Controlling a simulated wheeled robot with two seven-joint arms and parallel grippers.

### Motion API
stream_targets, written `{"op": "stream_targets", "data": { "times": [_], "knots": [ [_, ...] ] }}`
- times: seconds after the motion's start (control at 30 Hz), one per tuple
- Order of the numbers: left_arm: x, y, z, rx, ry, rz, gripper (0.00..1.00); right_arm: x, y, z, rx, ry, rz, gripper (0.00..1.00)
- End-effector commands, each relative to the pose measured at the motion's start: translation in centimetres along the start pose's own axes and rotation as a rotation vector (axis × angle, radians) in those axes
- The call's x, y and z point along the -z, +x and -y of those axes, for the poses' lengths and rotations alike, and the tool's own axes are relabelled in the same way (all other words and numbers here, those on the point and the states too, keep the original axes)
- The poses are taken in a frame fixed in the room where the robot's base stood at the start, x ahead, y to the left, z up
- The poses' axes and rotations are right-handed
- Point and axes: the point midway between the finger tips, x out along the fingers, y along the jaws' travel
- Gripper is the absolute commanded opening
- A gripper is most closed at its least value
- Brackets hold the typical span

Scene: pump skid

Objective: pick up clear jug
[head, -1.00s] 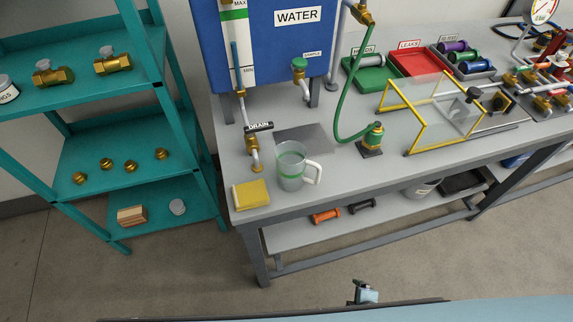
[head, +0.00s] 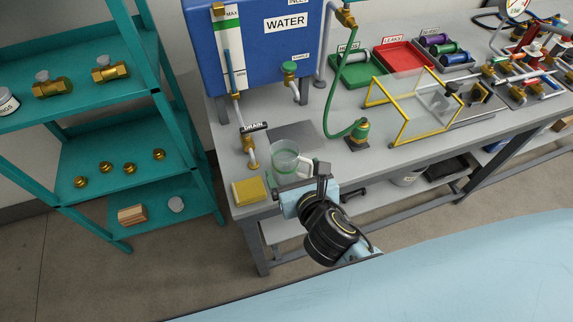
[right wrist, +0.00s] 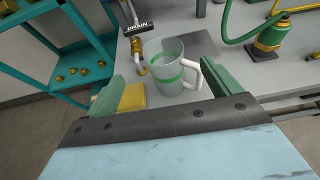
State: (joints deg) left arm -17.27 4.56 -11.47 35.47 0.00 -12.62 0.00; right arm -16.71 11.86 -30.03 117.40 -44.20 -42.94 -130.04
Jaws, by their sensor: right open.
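The clear jug (head: 286,158) stands upright on the grey bench, with a green band and a white handle on its right side. In the right wrist view the jug (right wrist: 165,70) lies ahead of and between the open fingers, its handle close to the right finger. My right gripper (head: 308,178) is at the bench's front edge, just in front of the jug, and hides the jug's lower part in the head view. In the right wrist view the gripper (right wrist: 160,92) is open and empty. My left gripper is not in view.
A yellow sponge-like block (head: 249,190) lies left of the jug. The drain tap (head: 250,150) is behind it. A green hose fitting (head: 359,134) and a yellow-framed clear guard (head: 405,110) stand to the right. Teal shelves (head: 110,150) are at left.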

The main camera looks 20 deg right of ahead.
Motion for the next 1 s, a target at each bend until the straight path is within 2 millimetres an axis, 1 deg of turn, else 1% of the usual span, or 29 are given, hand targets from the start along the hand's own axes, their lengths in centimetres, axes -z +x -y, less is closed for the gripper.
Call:
{"op": "stream_targets", "data": {
  "times": [0.03,0.1,0.2,0.47,0.6,0.7,0.8,1.0],
  "knots": [
    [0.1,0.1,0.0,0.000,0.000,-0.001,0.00,-0.1,1.2,-0.1,0.000,0.001,0.003,0.89],
    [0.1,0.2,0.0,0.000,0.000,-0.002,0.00,0.0,2.5,0.0,0.000,0.003,0.001,0.89],
    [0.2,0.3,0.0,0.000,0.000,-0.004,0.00,0.0,3.9,-0.1,-0.001,0.003,0.001,0.89],
    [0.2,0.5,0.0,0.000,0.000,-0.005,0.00,0.1,5.9,0.1,-0.001,0.005,-0.001,0.89],
    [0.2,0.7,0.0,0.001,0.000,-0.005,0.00,0.4,8.1,0.5,-0.001,0.007,-0.001,0.89],
    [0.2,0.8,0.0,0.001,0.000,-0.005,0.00,0.4,9.4,0.5,-0.001,0.005,-0.001,0.89],
    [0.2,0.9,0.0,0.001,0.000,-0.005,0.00,0.4,10.0,0.5,-0.003,0.004,-0.001,0.89],
    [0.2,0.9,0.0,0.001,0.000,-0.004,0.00,0.3,10.1,0.5,-0.003,0.005,-0.001,0.89]
  ]
}}
